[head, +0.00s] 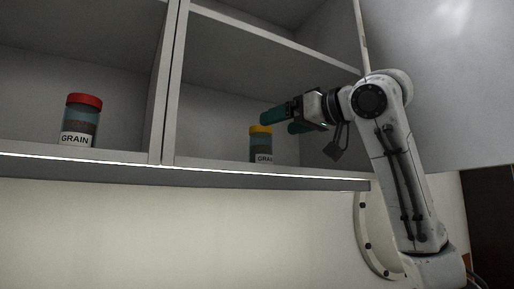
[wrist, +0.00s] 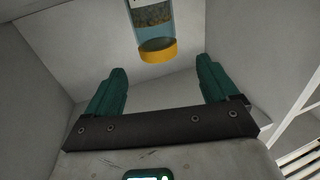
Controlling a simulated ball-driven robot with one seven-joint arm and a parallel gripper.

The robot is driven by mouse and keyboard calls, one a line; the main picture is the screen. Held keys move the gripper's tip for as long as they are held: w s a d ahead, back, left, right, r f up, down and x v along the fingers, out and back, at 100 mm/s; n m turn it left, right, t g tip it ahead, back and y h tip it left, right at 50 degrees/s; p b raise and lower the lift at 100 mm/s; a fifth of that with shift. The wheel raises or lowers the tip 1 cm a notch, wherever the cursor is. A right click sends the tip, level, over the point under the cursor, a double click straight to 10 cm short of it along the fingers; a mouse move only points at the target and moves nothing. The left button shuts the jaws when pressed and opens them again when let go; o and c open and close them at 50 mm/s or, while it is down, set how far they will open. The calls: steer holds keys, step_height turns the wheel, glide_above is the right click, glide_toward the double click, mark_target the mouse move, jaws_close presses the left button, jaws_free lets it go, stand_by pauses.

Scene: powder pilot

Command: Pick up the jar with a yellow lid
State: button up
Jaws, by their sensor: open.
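The jar with a yellow lid (head: 261,144) stands upright on the lower shelf of the right-hand compartment, its label partly reading GRAIN. My gripper (head: 277,124) is in that compartment at about lid height, and its green fingers appear close to the jar's top. In the wrist view the jar (wrist: 152,16) appears upside down at the top, its lid pointing down toward the space between the fingers. My gripper (wrist: 161,68) is open and empty there, with the jar beyond the fingertips. The jar's lower end is cut off in the wrist view.
A red-lidded GRAIN jar (head: 80,120) stands in the left compartment, beyond the vertical divider (head: 171,85). Another shelf (head: 270,45) runs above my gripper. An open cabinet door (head: 450,80) is at the right, behind my arm. The shelf's front edge (head: 250,172) lies below.

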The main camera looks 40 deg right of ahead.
mark_target(269, 128)
steer(key=w+p, duration=0.2)
steer(key=w, duration=0.5)
steer(key=shift+d, duration=0.15)
steer(key=shift+w+f+p, duration=0.15)
steer(key=shift+w+p, duration=0.15)
steer(key=shift+w, duration=0.15)
steer(key=shift+c, duration=0.5)
steer(key=c, duration=1.1)
steer(key=shift+r, duration=0.7)
steer(key=s+r+b, duration=0.3)
steer(key=s+r, duration=0.8)
steer(key=s, duration=0.3)
steer(key=shift+a+r, duration=0.2)
steer(key=shift+r, duration=0.2)
